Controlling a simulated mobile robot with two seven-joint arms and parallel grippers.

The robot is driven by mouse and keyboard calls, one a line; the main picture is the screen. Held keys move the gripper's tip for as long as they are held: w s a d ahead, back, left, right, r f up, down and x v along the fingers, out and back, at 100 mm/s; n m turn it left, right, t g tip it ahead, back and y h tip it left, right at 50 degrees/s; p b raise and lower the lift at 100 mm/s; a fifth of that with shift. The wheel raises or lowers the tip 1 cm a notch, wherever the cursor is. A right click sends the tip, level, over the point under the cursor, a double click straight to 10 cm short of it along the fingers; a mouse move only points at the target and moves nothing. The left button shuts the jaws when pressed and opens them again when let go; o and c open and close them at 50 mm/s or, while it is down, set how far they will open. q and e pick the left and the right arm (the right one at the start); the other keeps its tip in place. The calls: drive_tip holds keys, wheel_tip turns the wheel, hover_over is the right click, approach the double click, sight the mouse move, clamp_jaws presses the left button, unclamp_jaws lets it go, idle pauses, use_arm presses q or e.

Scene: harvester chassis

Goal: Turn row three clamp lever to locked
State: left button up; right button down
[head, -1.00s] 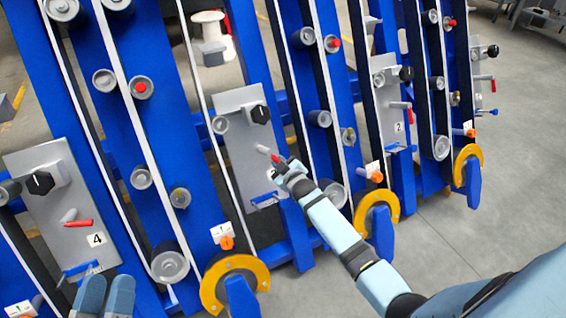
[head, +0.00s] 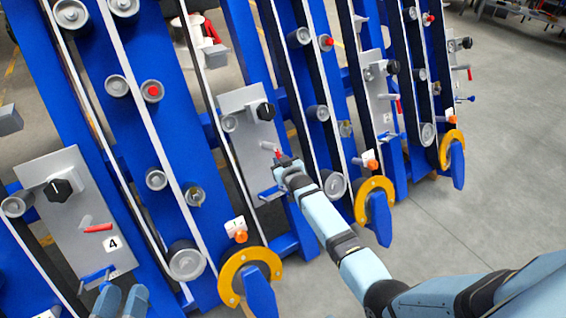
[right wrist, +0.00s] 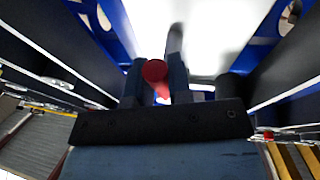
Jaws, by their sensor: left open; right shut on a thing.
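The middle grey panel (head: 240,105), between the panels marked 4 and 2, carries a black knob (head: 265,111) and a small clamp lever with a red handle (head: 278,153). My right gripper (head: 284,162) is shut on this red handle, low on the panel, and covers much of the panel's label. In the right wrist view the round red handle end (right wrist: 155,71) sits between the two fingers of my right gripper (right wrist: 158,88). My left gripper (head: 122,301) is open and empty at the bottom left, below the panel marked 4.
The panel marked 4 (head: 60,212) has its own red lever (head: 98,228). The panel marked 2 (head: 377,100) stands to the right. Blue frames, rollers and yellow curved guards (head: 238,262) surround the panels. Open grey floor (head: 500,200) lies to the right.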

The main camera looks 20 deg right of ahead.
use_arm(q)
drive_tip(key=shift+a+f, duration=0.2)
drive_tip(key=shift+f, duration=0.3)
use_arm(e)
drive_tip(key=shift+a+m, duration=0.15)
drive_tip(key=shift+m, duration=0.25)
use_arm(q)
drive_tip(key=shift+r, duration=0.15)
use_arm(e)
drive_tip(key=c, duration=1.1)
unclamp_jaws()
use_arm(q)
drive_tip(key=shift+a+r, duration=0.1)
use_arm(e)
drive_tip(key=shift+o, duration=0.2)
use_arm(q)
drive_tip(key=shift+r, duration=0.1)
use_arm(e)
drive_tip(key=shift+s, duration=0.1)
